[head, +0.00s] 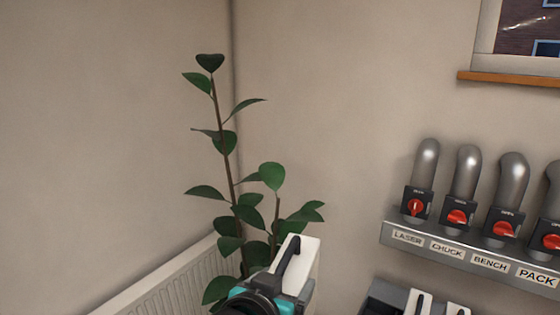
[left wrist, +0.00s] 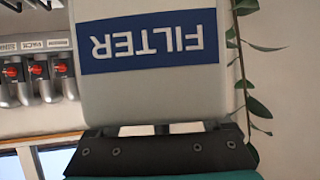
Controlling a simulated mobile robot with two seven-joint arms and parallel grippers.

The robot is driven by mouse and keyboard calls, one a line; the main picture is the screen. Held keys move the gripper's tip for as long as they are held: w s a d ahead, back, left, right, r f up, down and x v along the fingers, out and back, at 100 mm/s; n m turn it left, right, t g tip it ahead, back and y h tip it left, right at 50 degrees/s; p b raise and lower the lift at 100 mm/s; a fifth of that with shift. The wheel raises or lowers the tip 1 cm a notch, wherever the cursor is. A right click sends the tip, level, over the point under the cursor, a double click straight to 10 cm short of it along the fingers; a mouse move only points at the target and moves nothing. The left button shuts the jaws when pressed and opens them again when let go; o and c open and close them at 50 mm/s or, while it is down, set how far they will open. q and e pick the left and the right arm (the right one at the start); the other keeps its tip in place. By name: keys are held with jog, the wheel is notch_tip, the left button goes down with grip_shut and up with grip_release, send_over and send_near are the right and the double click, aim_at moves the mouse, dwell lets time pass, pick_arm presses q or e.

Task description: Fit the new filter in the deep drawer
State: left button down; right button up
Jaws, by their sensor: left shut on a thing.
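My left gripper (head: 284,290), teal and black, is at the bottom middle of the head view. It is shut on the filter (head: 307,258), a white block with a dark handle. In the left wrist view the filter (left wrist: 150,95) fills the upper middle, its blue FILTER label upside down. The dark gripper jaws (left wrist: 160,152) lie across its handle end. The filter is held up in the air. The deep drawer is not seen in either view. My right gripper is not in view.
A tall green plant (head: 228,150) stands in the corner behind the filter, by a white radiator (head: 178,285). On the right wall, a grey rail (head: 470,250) carries ducts with red valves, labelled LASER, CHUCK, BENCH and PACK. A dark grey thing with white parts (head: 385,297) is cut off below.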

pick_arm(q)
jog(key=w+a+r+n+t+y, duration=0.1)
jog(key=w+a+r+n+y, duration=0.1)
jog(key=a+r, duration=0.45)
jog(key=w+a+r+n+y, duration=0.15)
jog(key=a+r, duration=0.25)
jog(key=a, duration=0.6)
notch_tip(320, 180, down, 15)
jog(key=b, duration=1.5)
jog(key=shift+d+y, duration=0.2)
jog(key=shift+y, duration=0.25)
jog(key=shift+s+n, duration=0.15)
jog(key=shift+n, duration=0.1)
